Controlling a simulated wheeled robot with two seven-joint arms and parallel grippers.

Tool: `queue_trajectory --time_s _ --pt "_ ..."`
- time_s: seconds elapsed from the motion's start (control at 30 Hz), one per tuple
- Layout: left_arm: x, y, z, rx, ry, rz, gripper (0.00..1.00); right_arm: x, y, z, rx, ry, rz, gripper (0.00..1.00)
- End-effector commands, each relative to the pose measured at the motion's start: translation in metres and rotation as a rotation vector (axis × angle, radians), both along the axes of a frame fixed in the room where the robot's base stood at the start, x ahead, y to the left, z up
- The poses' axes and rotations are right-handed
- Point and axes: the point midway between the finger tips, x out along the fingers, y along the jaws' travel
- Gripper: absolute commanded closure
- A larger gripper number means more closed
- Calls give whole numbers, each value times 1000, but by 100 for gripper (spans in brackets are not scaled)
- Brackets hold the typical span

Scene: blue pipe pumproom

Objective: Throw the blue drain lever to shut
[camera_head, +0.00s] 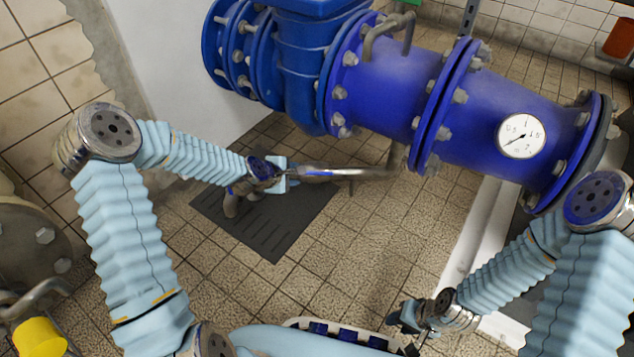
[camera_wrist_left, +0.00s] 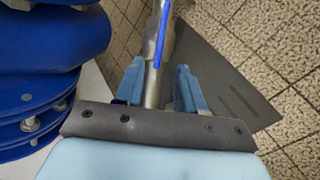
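The drain lever (camera_head: 345,172) is a slim grey metal bar below the big blue pipe in the head view. In the left wrist view the lever (camera_wrist_left: 153,75) carries a blue strip and runs away from the gripper. My left gripper (camera_head: 290,173) is at the lever's left end; in the wrist view the gripper (camera_wrist_left: 160,88) has one finger on each side of the bar. A narrow gap shows on the right finger's side, so it looks open around the lever. My right gripper (camera_head: 408,331) is low at the picture's bottom, fingers apart and empty.
The large blue flanged pipe (camera_head: 395,85) with a round gauge (camera_head: 521,136) crosses above the lever. A dark floor plate (camera_head: 270,225) lies below on the tiles. A yellow-capped part (camera_head: 40,338) is at lower left. The tiled floor between my arms is clear.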

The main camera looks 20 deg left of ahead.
Motion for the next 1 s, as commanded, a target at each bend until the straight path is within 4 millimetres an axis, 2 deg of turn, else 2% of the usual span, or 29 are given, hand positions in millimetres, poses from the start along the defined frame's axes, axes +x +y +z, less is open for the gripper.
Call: queue_trajectory --time_s 0.3,0.5,0.67,0.97,1.0 --pt "51 -20 -51 2 3 -5 62 1 0 -15 0 -2 -2 61" --pt "75 -28 -72 2 3 -5 62 1 0 -22 -1 -4 -3 61" --pt "84 -31 -79 2 3 -4 62 1 0 -23 -1 -5 -4 61" --pt "86 -31 -80 2 3 -4 62 1 0 -23 -1 -5 -4 61" --pt "86 -31 -80 2 3 -4 68 1 0 -23 -1 -5 -4 61"
